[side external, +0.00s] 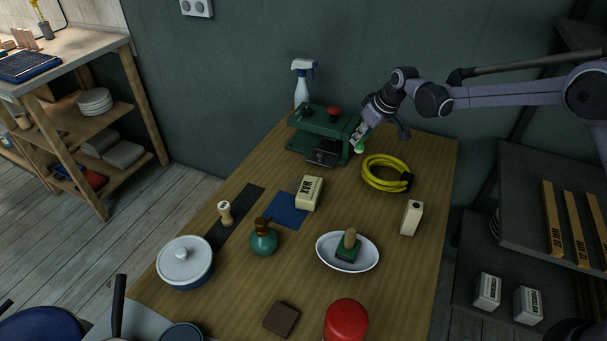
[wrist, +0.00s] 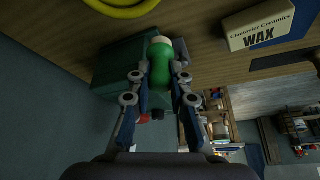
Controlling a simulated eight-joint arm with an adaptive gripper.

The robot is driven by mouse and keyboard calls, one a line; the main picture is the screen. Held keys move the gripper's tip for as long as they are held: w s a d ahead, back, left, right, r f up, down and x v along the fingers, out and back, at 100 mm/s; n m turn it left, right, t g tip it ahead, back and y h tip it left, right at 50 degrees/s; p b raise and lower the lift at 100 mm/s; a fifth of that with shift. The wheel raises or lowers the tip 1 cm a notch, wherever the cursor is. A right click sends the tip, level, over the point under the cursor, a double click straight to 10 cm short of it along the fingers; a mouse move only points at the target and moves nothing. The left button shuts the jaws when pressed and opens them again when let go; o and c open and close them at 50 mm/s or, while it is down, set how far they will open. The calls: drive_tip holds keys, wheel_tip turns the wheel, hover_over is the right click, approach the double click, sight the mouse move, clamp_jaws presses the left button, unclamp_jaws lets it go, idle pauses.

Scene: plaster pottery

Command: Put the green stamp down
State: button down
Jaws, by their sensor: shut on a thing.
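The green stamp (wrist: 160,66), a small rounded green cylinder with a pale end, is between the fingers of my gripper (wrist: 160,76) in the wrist view. My gripper is shut on it. In the side external view my gripper (side external: 361,137) is at the far end of the wooden table (side external: 300,262), just right of a dark green machine. The green stamp (side external: 359,148) shows there only as a small bright green bit below the fingers. I cannot tell whether it touches the table.
The green machine (side external: 322,128) with a red knob stands close left of my gripper. A yellow hose coil (side external: 373,180) lies in front. A wax box (side external: 309,193), a white block (side external: 411,218) and a white dish (side external: 336,262) holding a green-based, wooden-handled tool are nearer the camera.

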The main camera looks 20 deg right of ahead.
drive_tip(key=s+a+r+n+g+y, duration=0.1)
drive_tip(key=s+a+n+g+y, duration=0.15)
drive_tip(key=s+a+n, duration=0.9)
drive_tip(key=s+a+n+g+y, duration=0.1)
drive_tip(key=s+a+n+g, duration=0.25)
drive_tip(key=s+a, duration=1.45)
drive_tip(key=shift+t, duration=0.4)
drive_tip(key=a+f, duration=0.2)
drive_tip(key=a, duration=0.3)
drive_tip(key=a+f, duration=0.2)
drive_tip(key=a, duration=0.3)
drive_tip(key=a+f, duration=0.2)
drive_tip(key=a, duration=0.3)
drive_tip(key=shift+a+f, duration=0.2)
drive_tip(key=shift+f, duration=0.2)
drive_tip(key=shift+w+f, duration=0.1)
drive_tip(key=shift+f, duration=1.85)
drive_tip(key=shift+f, duration=0.15)
drive_tip(key=c, duration=1.2)
unclamp_jaws()
